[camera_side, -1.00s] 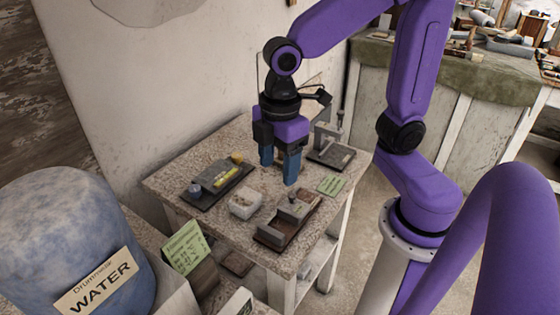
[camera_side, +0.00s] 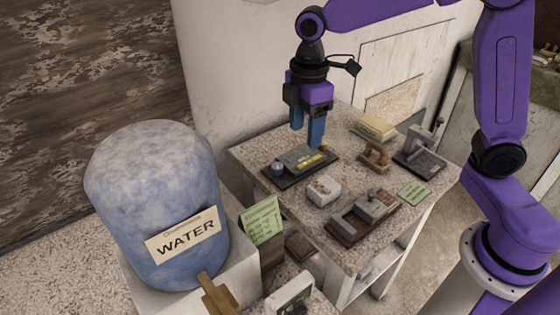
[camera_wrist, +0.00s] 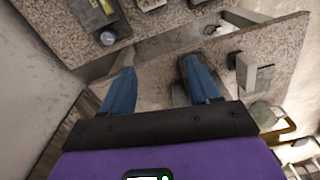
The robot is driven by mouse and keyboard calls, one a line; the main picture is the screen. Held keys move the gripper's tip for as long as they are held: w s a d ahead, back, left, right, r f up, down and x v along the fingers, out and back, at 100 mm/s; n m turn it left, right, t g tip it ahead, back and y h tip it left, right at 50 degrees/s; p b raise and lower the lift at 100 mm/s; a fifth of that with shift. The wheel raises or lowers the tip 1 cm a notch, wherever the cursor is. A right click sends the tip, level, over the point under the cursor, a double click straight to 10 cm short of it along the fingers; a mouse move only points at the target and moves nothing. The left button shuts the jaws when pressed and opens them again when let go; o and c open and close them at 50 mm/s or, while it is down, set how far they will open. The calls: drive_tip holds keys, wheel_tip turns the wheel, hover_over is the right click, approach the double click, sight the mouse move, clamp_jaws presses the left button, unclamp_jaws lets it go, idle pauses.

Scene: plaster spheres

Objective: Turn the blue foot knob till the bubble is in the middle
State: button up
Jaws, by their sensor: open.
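The levelling device is a dark plate (camera_side: 288,181) with a grey block and a yellow vial (camera_side: 310,161) on it, at the table's left in the side view. A round blue-grey knob (camera_side: 277,169) sits at its left end; it also shows at top left in the wrist view (camera_wrist: 108,38). A small yellow knob (camera_side: 324,147) is at the far end, partly behind a finger. The bubble is too small to make out. My gripper (camera_side: 307,148) is open and empty, its blue fingers over the device's far side, apart from the blue knob.
A white dish (camera_side: 323,190), a brown tray with grey blocks (camera_side: 345,233), a wooden clamp (camera_side: 376,156) and a dark-based stand (camera_side: 420,163) share the speckled table. A blue water drum (camera_side: 150,190) and a green card (camera_side: 262,222) stand in front at left.

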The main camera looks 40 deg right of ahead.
drive_tip(key=n, duration=0.1)
approach(277, 165)
wheel_tip(277, 165, down, 9)
drive_tip(key=shift+r, duration=0.15)
idle(0.5)
drive_tip(key=shift+a, duration=0.1)
drive_tip(key=c, duration=1)
drive_tip(key=shift+m, duration=2.3)
drive_tip(key=shift+c, duration=0.2)
drive_tip(key=o, duration=1)
drive_tip(key=shift+o, duration=0.2)
drive_tip(key=shift+d, duration=0.2)
